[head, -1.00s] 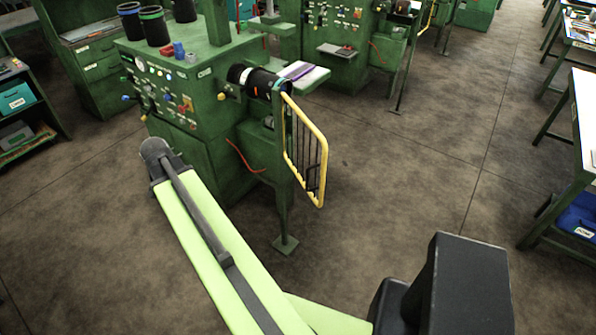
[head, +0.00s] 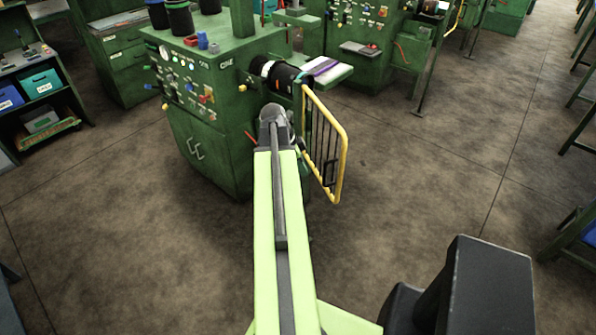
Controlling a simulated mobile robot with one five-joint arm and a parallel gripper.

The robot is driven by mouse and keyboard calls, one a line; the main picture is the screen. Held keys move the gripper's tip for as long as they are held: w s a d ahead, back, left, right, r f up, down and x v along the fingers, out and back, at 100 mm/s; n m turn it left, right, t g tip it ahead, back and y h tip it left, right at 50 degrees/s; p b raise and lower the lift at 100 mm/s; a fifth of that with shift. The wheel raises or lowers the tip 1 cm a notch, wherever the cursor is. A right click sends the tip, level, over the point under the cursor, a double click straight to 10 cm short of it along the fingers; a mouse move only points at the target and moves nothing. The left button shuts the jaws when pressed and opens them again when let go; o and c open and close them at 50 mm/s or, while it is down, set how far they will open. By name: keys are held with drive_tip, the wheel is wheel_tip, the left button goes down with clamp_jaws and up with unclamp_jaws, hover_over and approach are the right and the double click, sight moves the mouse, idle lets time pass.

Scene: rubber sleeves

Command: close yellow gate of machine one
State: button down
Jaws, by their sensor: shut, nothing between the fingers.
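Machine one (head: 222,140) is a green cabinet with a label that reads ONE on its top edge, and knobs and buttons on its front. Its yellow gate (head: 342,165), a yellow frame with dark upright bars, stands out from the machine's right side, swung open. A dark roller or sleeve (head: 287,78) sticks out of the machine above the gate's hinge side. My lime arm reaches up the middle of the picture, and its dark end joint covers the machine's lower right part, just left of the gate. My gripper is not seen; it is hidden beyond this joint.
Another green machine (head: 365,45) stands behind. A shelf with blue and teal bins (head: 40,83) is at the left. Dark cups (head: 180,18) stand on machine one. The floor right of the gate is clear, with benches at the far right edge.

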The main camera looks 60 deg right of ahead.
drive_tip(key=shift+s+d+f+b, duration=0.2)
drive_tip(key=shift+s+d+f, duration=0.3)
drive_tip(key=shift+s, duration=0.2)
drive_tip(key=shift+s+d+f+b, duration=0.15)
drive_tip(key=shift+s+d+f, duration=0.2)
drive_tip(key=shift+s+d, duration=0.25)
drive_tip(key=shift+s+d+f+b, duration=0.2)
drive_tip(key=shift+s+d+f, duration=0.25)
drive_tip(key=shift+s, duration=0.3)
